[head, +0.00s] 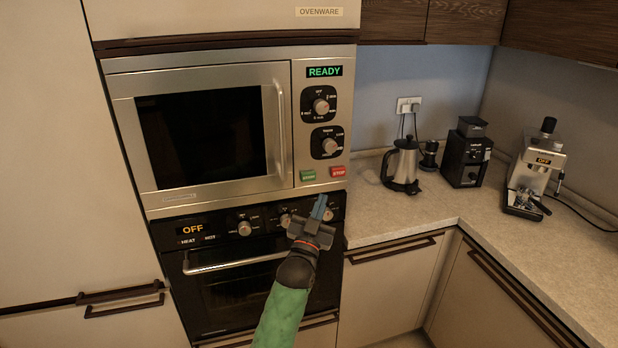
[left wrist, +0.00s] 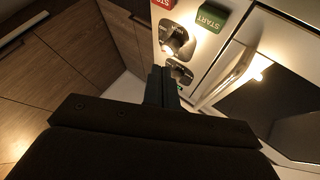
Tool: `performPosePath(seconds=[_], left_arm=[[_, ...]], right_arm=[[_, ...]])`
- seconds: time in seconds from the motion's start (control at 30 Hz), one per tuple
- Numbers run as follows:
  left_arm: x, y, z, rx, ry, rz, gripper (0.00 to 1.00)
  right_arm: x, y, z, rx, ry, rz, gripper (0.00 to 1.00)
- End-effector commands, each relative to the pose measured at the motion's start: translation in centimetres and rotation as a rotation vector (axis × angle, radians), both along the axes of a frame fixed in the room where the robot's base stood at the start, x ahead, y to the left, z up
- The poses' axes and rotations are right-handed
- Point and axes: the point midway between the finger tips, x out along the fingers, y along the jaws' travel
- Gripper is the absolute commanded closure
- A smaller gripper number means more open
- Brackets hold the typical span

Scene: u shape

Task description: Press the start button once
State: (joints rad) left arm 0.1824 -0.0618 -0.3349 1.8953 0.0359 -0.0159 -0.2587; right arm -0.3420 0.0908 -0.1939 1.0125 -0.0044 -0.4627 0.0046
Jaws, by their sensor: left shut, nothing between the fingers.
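The microwave (head: 222,72) is set in the cabinet wall, its door shut and its display (head: 324,71) reading READY. The green start button (head: 308,175) is at the bottom of its control panel, left of the red stop button (head: 338,171). In the left wrist view the green START button (left wrist: 211,16) is at the top, with part of the red button (left wrist: 165,3) beside it. My left gripper (head: 320,207) is shut and empty, below the two buttons in the head view and in front of the oven's control strip. It appears apart from the start button. My right gripper is not in view.
The oven (head: 240,285) below shows OFF and has knobs and a bar handle (head: 235,264). A kettle (head: 402,165), a grinder (head: 466,153) and an espresso machine (head: 535,170) stand on the counter (head: 400,218) at right. Two dial knobs (head: 320,106) sit above the buttons.

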Motion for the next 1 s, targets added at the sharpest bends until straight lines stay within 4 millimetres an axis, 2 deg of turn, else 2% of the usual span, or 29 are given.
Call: performPosePath(seconds=[0.47,1.0], left_arm=[[0.5,0.1,-0.1,0.007,0.001,0.003,1.0],[6.1,2.0,-0.2,0.007,0.002,0.003,1.0]], right_arm=[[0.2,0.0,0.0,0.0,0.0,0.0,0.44],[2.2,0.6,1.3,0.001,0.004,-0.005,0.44]])
